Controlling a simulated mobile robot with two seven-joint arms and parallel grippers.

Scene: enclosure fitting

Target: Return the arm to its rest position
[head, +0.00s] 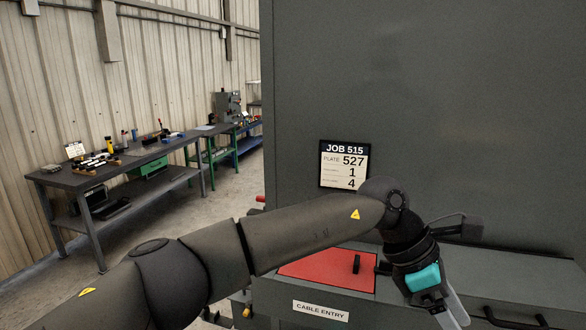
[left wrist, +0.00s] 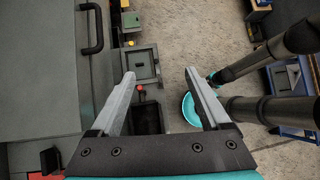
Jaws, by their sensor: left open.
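My left arm reaches in from the left across the head view, in front of the large grey enclosure (head: 430,90). My left gripper (head: 452,314) hangs at the lower right, pointing down, beside the front ledge and partly cut off by the frame edge. In the left wrist view the left gripper (left wrist: 160,76) has its two fingers wide apart with nothing between them. A red plate (head: 325,268) with a black handle (head: 356,263) lies on the ledge, partly hidden by my arm. My right gripper is not in view.
A job card (head: 344,165) is on the enclosure face. A "CABLE ENTRY" label (head: 320,310) is on the ledge front. A black bar handle (head: 515,319) is at the lower right. A workbench (head: 110,170) with tools stands at the left wall, with open floor before it.

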